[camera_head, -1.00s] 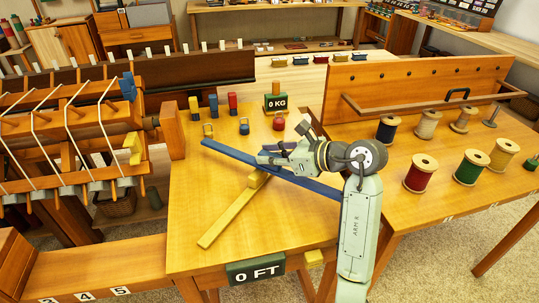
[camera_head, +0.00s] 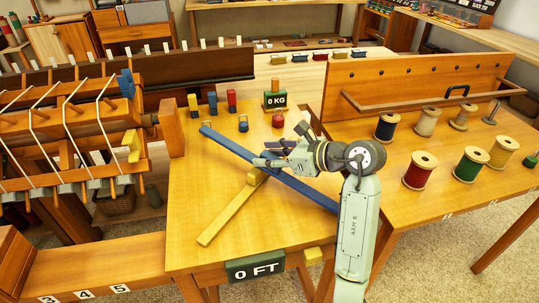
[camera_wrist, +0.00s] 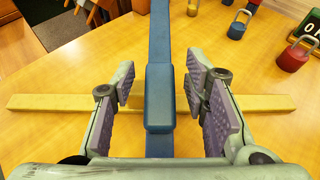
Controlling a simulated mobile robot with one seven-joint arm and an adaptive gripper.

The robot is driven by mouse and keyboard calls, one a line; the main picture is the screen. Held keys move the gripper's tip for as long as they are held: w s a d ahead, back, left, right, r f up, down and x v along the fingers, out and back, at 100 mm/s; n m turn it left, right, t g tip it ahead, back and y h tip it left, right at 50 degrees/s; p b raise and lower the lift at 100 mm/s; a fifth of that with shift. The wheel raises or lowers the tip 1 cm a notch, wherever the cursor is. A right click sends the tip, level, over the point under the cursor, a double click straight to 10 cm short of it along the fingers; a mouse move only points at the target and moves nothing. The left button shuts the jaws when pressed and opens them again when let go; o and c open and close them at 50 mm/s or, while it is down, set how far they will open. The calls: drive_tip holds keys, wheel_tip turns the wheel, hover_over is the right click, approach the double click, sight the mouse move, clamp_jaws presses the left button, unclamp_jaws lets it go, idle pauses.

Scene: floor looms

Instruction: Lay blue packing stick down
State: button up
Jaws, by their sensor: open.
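The blue packing stick (camera_head: 235,147) extends diagonally across the wooden table from upper left to lower right, crossing over a yellow stick (camera_head: 228,213). In the wrist view the blue stick (camera_wrist: 159,35) runs away up the picture, with a raised blue block (camera_wrist: 160,95) on it. The yellow stick (camera_wrist: 55,103) passes crosswise beneath. My gripper (camera_head: 268,158) is over the crossing. In the wrist view my gripper (camera_wrist: 161,82) is open, its pads apart on either side of the block with visible gaps. Whether the blue stick rests fully on the yellow one is unclear.
Padlock-shaped weights (camera_head: 279,119) and small coloured blocks (camera_head: 232,100) stand along the table's back, near the 0 KG block (camera_head: 275,99). A loom (camera_head: 75,130) is at left. Thread spools (camera_head: 420,170) stand at right.

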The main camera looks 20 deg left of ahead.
drive_tip(key=shift+r, duration=0.15)
drive_tip(key=shift+d, duration=0.35)
drive_tip(key=b+v, duration=0.4)
drive_tip(key=v, duration=0.7)
drive_tip(key=shift+r, duration=0.15)
drive_tip(key=shift+s+d, duration=0.1)
drive_tip(key=shift+d, duration=0.1)
